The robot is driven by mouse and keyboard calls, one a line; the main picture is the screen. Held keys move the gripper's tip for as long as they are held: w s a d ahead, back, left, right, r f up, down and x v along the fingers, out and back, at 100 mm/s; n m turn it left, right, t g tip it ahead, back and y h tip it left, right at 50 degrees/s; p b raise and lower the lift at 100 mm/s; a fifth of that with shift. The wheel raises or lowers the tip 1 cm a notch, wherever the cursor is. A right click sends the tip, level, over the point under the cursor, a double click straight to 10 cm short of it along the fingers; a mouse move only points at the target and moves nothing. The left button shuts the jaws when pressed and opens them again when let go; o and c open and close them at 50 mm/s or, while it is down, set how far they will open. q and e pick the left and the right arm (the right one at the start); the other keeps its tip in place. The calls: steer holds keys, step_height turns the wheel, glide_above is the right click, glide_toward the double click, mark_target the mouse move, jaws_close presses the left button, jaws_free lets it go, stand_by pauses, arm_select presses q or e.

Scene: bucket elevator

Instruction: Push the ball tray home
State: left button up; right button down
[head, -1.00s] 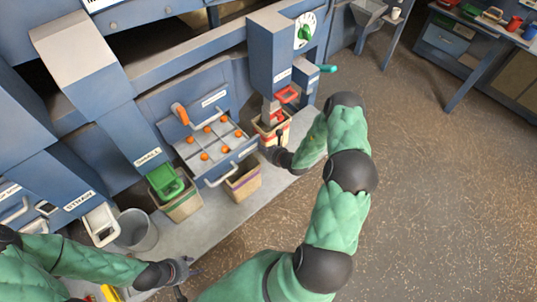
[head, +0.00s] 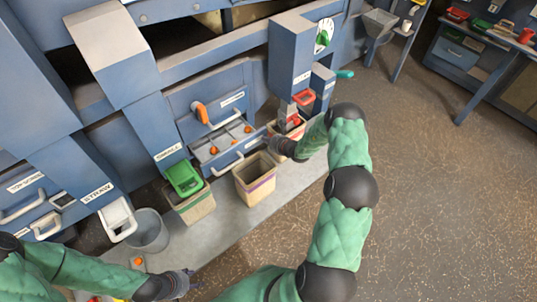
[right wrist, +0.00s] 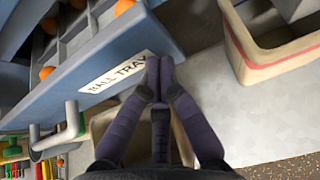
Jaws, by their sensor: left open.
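The ball tray (head: 222,146) is a grey compartmented drawer in a blue cabinet, partly out, with several orange balls and a front handle (head: 227,165). In the right wrist view its blue front, labelled BALL TRAY (right wrist: 115,75), crosses the upper left. My right gripper (head: 272,146) is at the right end of the tray front. In the right wrist view its fingers (right wrist: 159,70) are together, with nothing between them, at the tray front beside the label; contact looks likely. My left gripper (head: 188,282) is open, low and away from the tray.
A purple-striped bin (head: 256,180) stands before the tray. A red-striped bin (head: 291,127) is right of it under a red chute. A green chute (head: 184,177) over another bin and a grey bucket (head: 149,231) are left. Open floor lies right.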

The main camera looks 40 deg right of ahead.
steer(key=w+b, duration=0.1)
steer(key=w, duration=0.3)
steer(key=w+b, duration=0.2)
steer(key=w, duration=0.2)
steer(key=w+b, duration=0.1)
steer(key=w, duration=0.3)
steer(key=shift+w+a+b, duration=0.2)
steer(key=shift+a+b, duration=0.1)
steer(key=shift+b, duration=0.1)
